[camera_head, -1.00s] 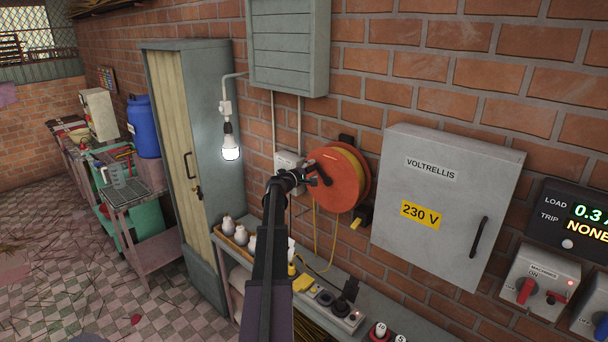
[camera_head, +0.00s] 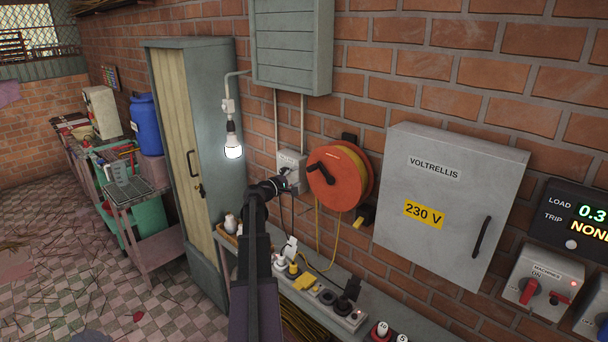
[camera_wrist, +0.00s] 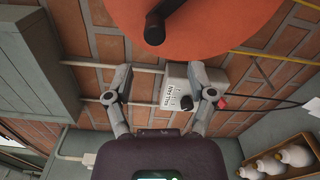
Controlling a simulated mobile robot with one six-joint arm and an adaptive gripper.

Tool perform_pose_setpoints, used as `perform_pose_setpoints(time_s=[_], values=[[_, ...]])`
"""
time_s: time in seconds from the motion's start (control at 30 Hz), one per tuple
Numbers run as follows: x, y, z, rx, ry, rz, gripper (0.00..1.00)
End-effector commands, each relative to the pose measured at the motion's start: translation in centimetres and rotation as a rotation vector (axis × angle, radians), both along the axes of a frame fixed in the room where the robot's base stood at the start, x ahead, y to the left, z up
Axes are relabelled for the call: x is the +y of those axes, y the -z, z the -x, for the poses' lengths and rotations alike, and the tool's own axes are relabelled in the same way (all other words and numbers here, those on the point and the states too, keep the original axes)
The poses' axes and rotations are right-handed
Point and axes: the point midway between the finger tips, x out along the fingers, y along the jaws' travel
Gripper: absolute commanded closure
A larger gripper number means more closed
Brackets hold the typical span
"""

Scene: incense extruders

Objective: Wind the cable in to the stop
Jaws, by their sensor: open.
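The cable reel is an orange-red disc (camera_head: 335,178) on the brick wall, with a black crank handle (camera_head: 317,168) pointing up-left. Yellow cable (camera_head: 318,225) hangs from the reel down to the bench. My gripper (camera_head: 287,180) is just left of the reel and clear of the handle. In the wrist view my gripper (camera_wrist: 164,97) has its two fingers spread wide with nothing between them. The reel disc (camera_wrist: 215,25) fills the top there, and the handle's dark knob (camera_wrist: 155,32) shows beyond the fingers.
A grey switch box (camera_head: 288,160) is on the wall behind my gripper. A bench (camera_head: 372,318) below holds a power strip, plugs and bottles. A large grey 230 V cabinet (camera_head: 450,205) is right of the reel. A lit bulb (camera_head: 233,150) hangs at left.

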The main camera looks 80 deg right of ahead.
Motion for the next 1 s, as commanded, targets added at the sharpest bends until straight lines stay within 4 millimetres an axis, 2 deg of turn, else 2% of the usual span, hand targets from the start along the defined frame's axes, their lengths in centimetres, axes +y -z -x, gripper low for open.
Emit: perform_pose_setpoints(time_s=[0.03, 0.2, 0.57, 0.6, 0.83, 1.0], values=[[0.7, 0.0, -0.3, 0.0, 0.0, 0.0, 0.29], [1.8, 0.0, -0.9, 0.0, 0.002, 0.0, 0.29], [2.0, 0.0, -1.0, 0.0, 0.003, 0.001, 0.29], [2.0, 0.0, -1.0, 0.0, 0.004, 0.001, 0.32], [2.0, 0.0, -0.9, 0.019, -0.001, -0.024, 1.0], [1.9, 0.2, -0.9, 0.083, -0.02, -0.099, 1.0]])
